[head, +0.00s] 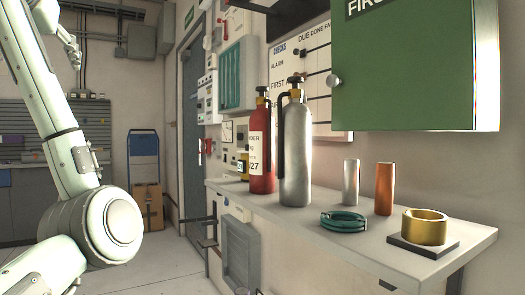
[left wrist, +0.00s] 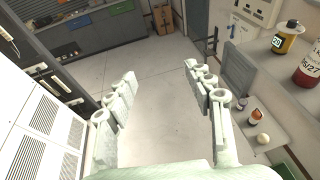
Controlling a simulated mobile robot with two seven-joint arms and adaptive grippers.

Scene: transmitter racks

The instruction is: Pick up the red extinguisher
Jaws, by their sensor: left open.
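The red extinguisher (head: 262,150) stands upright on the wall shelf, with a black top and a white label. The grey extinguisher in front of it, to its right, partly hides it. Its lower part also shows at the right edge of the left wrist view (left wrist: 306,74). My left gripper (left wrist: 160,82) is open and empty, with bare floor between its fingers. It is well to the left of the shelf and apart from the extinguisher. In the head view my left arm rises at the left, with part of the gripper (head: 69,42) near the top. My right gripper is not in view.
The grey extinguisher (head: 296,150) stands close beside the red one. A yellow container (head: 243,166) is behind. The shelf (head: 300,217) also holds a green coil (head: 343,222), two cylinders and a brass ring (head: 424,228). A green cabinet (head: 415,70) overhangs the shelf's right part.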

